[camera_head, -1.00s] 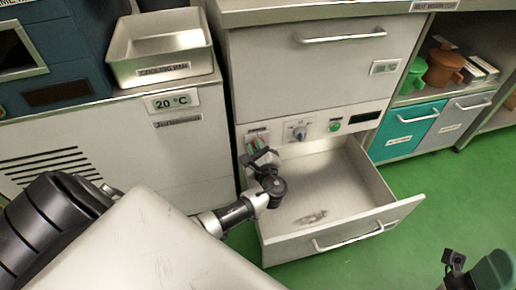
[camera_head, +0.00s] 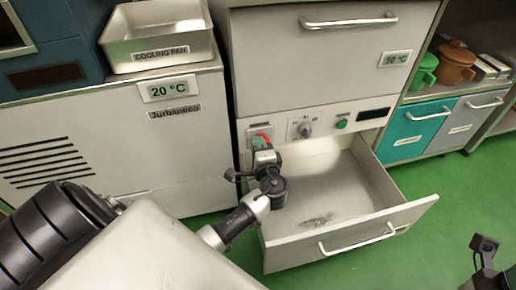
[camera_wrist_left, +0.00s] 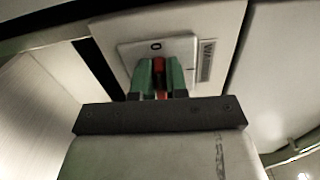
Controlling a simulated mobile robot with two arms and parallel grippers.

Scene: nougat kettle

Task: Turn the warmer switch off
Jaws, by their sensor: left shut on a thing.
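The warmer switch shows as a red lever (camera_head: 264,137) on a small pale plate (camera_head: 253,131) at the left end of the drawer unit's control strip. In the left wrist view the red lever (camera_wrist_left: 159,66) stands between the green fingers of my left gripper (camera_wrist_left: 159,77). The gripper is shut on it. An "O" mark (camera_wrist_left: 156,46) shows on the plate past the fingertips. The lower part of the lever is partly hidden by the fingers.
An open drawer (camera_head: 325,195) sticks out below the control strip, under my left wrist. A knob (camera_head: 304,129) and a green button (camera_head: 342,124) are right of the switch. A cooling pan (camera_head: 165,55) stands on the left cabinet. Green floor is free at the right.

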